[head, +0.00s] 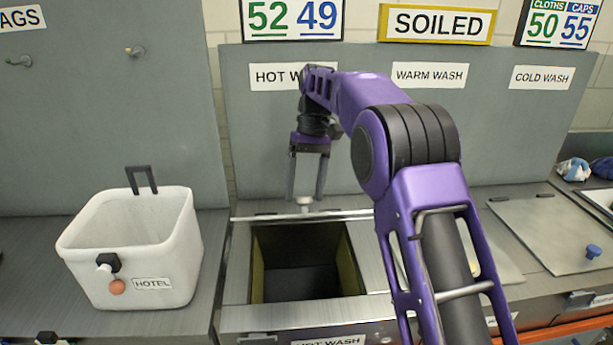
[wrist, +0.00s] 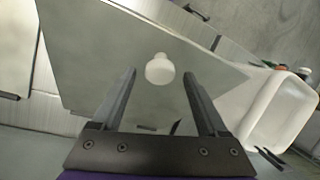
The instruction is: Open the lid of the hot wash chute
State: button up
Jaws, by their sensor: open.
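The hot wash chute (head: 258,268) is uncovered, and its dark square mouth shows in the head view. Its lid (wrist: 95,60) is a flat grey plate in the wrist view. In the head view the lid is hard to make out behind the mouth, and I cannot tell its exact angle. A white round knob (wrist: 160,69) is on the lid; it also shows in the head view (head: 304,203) at the back of the mouth. My gripper (head: 305,197) is open, pointing down, with its fingers on either side of the knob and visible gaps to it.
A white hotel bin (head: 170,255) stands on the counter left of the chute. The cold wash lid (head: 545,232) with a blue knob lies flat at right. A grey back panel (head: 260,140) with signs rises behind. My arm hides much of the warm wash area.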

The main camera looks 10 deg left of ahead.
jog(key=v, duration=0.6)
jog(key=shift+r, duration=0.4)
jog(key=shift+w+d, duration=0.1)
